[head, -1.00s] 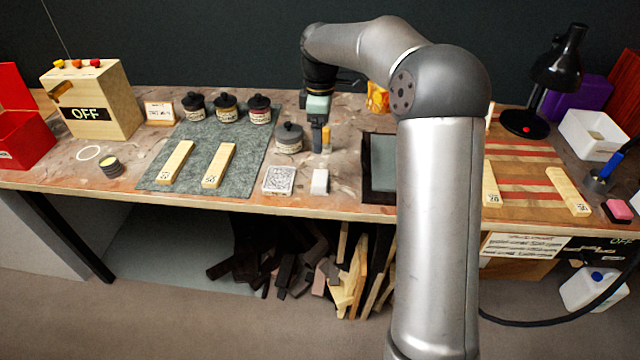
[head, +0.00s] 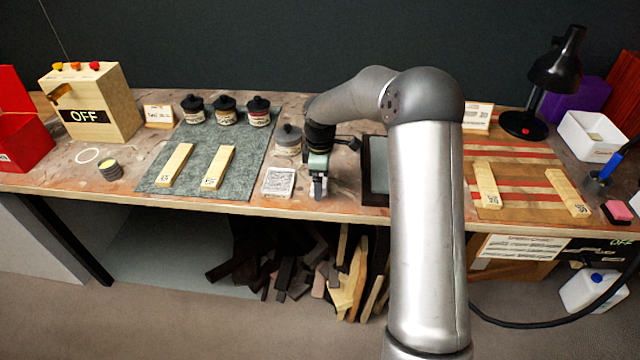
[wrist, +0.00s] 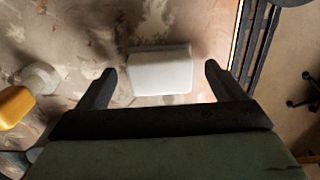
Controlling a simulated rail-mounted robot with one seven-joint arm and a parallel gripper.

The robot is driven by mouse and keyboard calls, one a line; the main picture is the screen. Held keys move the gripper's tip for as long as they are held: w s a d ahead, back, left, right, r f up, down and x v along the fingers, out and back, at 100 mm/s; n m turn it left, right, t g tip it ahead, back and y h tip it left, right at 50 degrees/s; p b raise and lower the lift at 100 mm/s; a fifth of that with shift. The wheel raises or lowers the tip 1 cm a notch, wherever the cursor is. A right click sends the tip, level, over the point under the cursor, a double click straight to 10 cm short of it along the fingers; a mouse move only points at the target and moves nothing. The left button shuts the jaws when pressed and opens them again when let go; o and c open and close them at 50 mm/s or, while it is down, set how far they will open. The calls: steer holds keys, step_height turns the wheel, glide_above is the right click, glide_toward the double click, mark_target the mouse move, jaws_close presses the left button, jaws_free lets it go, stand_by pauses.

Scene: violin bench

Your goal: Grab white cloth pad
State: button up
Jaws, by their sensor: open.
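The white cloth pad (wrist: 160,78) is a small pale block lying on the stained bench top. In the wrist view it sits between my two finger tips, with a gap on each side. My gripper (wrist: 159,69) is open and points down over the pad. In the head view my gripper (head: 318,190) is near the bench's front edge and mostly hides the pad. I cannot tell how far the tips are above the bench, and I see no contact with the pad.
A dark-framed tray (head: 375,165) is close on the right. The bench's front edge (head: 270,207) is near.

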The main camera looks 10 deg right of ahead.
steer(key=shift+f, duration=0.5)
steer(key=c, duration=1.1)
steer(key=shift+o, duration=0.2)
steer(key=shift+r, duration=0.1)
